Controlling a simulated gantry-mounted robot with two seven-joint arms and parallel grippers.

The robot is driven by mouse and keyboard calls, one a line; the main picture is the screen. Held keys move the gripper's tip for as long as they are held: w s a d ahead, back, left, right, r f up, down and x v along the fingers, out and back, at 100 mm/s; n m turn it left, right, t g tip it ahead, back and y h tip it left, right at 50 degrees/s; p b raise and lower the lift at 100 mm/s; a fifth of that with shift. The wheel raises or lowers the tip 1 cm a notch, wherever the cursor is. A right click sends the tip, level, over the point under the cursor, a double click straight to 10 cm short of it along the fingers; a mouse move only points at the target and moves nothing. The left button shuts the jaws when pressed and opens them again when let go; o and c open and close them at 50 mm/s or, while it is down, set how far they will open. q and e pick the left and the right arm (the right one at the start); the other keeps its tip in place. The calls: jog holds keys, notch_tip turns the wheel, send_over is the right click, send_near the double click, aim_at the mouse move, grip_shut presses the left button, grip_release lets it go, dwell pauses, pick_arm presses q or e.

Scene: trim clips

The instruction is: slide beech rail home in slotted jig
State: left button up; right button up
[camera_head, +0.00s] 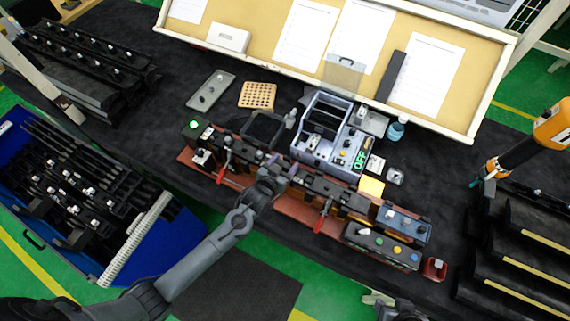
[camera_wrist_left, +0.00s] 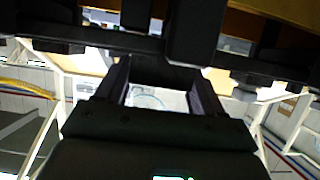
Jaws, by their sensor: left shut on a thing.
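The slotted jig (camera_head: 298,209) is a long reddish-brown base with dark blocks and red-handled clamps, lying slantwise across the black bench in the head view. My left gripper (camera_head: 277,169) reaches over its middle from the front. It is shut on a part in the jig line, which I take to be the beech rail; the grip hides most of it. In the left wrist view, the two fingers (camera_wrist_left: 163,85) stand on either side of a dark piece, with dark blocks and a strip of yellow-brown above. How deep the rail sits cannot be told. My right gripper is not clearly seen.
A grey-blue machine with a lit green display (camera_head: 323,135) stands close behind the jig. A blue bin (camera_head: 75,205) is at left, and black racks (camera_head: 520,245) at right.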

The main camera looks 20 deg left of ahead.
pick_arm(q)
jog(key=shift+a, duration=0.2)
jog(key=o, duration=1)
jog(key=shift+c, duration=0.2)
jog(key=o, duration=0.4)
jog(key=shift+w+a, duration=0.1)
jog(key=shift+a, duration=0.05)
jog(key=shift+s, duration=0.2)
jog(key=shift+s, duration=0.25)
jog(key=v, duration=1)
jog(key=shift+r+b, duration=0.2)
jog(key=shift+b, duration=0.1)
